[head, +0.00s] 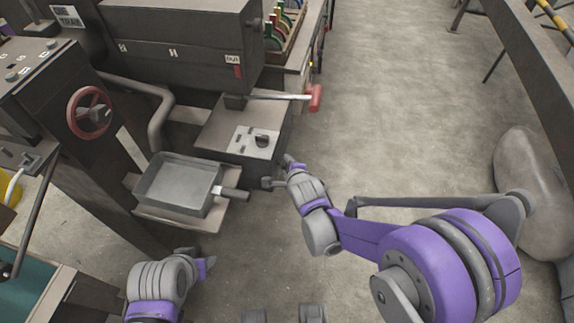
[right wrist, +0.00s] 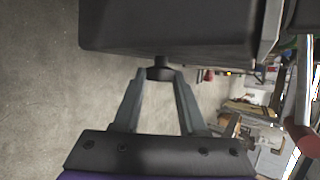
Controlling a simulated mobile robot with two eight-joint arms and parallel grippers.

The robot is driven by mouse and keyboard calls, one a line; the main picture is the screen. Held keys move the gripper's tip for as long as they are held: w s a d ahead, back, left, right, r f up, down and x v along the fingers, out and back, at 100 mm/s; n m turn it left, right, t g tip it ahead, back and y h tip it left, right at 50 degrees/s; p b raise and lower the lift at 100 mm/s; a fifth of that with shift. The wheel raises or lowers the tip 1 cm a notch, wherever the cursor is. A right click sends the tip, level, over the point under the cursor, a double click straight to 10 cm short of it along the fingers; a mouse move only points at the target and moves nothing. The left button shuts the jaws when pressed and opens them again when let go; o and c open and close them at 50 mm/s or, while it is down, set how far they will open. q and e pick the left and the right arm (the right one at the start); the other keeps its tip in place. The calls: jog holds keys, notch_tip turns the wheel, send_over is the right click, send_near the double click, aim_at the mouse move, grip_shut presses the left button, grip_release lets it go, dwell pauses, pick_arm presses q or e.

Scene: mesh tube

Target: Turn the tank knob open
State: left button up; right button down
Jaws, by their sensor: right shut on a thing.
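In the right wrist view, a small black knob (right wrist: 160,73) on a short stem sticks out of a dark box-shaped tank (right wrist: 170,25). My right gripper (right wrist: 161,76) has its two grey fingers on either side of the knob, shut on it. In the head view, my right gripper (head: 275,174) is at the lower front of the dark cabinet (head: 236,146), where the gripped knob is hard to make out. My left gripper (head: 208,266) is low at the left, and its finger opening is not clear.
A lever with a red handle (head: 315,98) juts out above the cabinet. A grey tray (head: 178,184) with a short handle stands to the left, near a red handwheel (head: 90,112). A black dial (head: 262,141) sits on the cabinet's top plate. Open floor (head: 395,110) lies to the right.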

jog(key=shift+c, duration=2.3)
grip_release()
jog(key=p+v, duration=0.2)
jog(key=v, duration=0.9)
